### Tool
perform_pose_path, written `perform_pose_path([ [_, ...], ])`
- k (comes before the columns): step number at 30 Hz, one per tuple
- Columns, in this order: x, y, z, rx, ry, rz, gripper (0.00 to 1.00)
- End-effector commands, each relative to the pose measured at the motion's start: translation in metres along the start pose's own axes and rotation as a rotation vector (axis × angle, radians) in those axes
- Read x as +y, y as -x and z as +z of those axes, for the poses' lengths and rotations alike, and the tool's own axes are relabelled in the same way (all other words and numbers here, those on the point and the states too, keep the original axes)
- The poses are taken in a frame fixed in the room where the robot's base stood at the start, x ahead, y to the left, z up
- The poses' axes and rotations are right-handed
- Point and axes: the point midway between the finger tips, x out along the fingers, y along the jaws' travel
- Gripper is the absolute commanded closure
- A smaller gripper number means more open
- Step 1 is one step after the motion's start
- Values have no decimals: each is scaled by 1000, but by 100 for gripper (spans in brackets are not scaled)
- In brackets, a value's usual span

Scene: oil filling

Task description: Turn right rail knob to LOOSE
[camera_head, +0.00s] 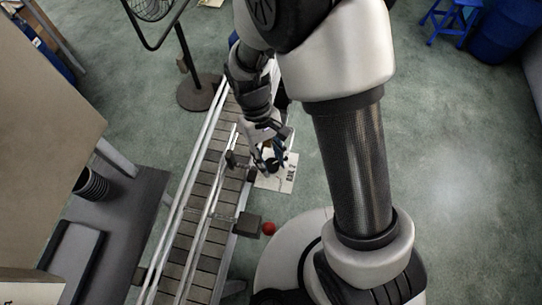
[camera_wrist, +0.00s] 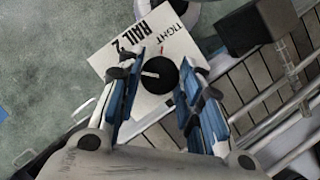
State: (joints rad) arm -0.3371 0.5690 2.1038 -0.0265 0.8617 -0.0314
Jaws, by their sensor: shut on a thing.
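The rail knob (camera_wrist: 159,75) is a round black dial with a white pointer mark, on a white plate (camera_wrist: 183,47) lettered "TIGHT" and "RAIL 2". In the wrist view the pointer mark points to the picture's left, away from the word TIGHT. I see no LOOSE lettering. My gripper (camera_wrist: 162,63) is shut on the knob, with one blue-padded finger at each side. In the head view my gripper (camera_head: 271,160) is over the plate (camera_head: 286,184), beside the conveyor, and largely hides the knob.
The slatted conveyor (camera_head: 208,190) with metal guide rails runs left of the plate. A red ball-shaped knob (camera_head: 268,228) on a dark block (camera_head: 247,224) is nearer me. A fan (camera_head: 197,92) stands beyond, and a grey bench (camera_head: 128,215) lies left. Open floor lies right.

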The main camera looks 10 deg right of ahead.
Motion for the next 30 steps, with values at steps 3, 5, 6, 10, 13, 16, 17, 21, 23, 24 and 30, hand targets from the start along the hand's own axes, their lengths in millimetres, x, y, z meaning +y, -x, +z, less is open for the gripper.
perform_pose_path([
  [3, 0, 0, 0, 1, 28, 12, 90],
  [5, 0, 0, 0, 1, 36, 15, 90],
  [6, 0, 0, 0, 1, 39, 16, 90],
  [10, 0, 0, 0, 2, 45, 19, 90],
  [13, 0, 0, 0, 2, 45, 19, 90],
  [16, 0, 0, 0, 2, 45, 19, 90],
  [17, 0, 0, 0, 2, 45, 18, 90],
  [21, 0, 0, 0, 2, 44, 18, 62],
  [23, 0, 0, 0, 1, 44, 18, 58],
  [24, 0, 0, 0, 1, 44, 18, 55],
  [30, 0, 0, 0, 1, 44, 18, 47],
])
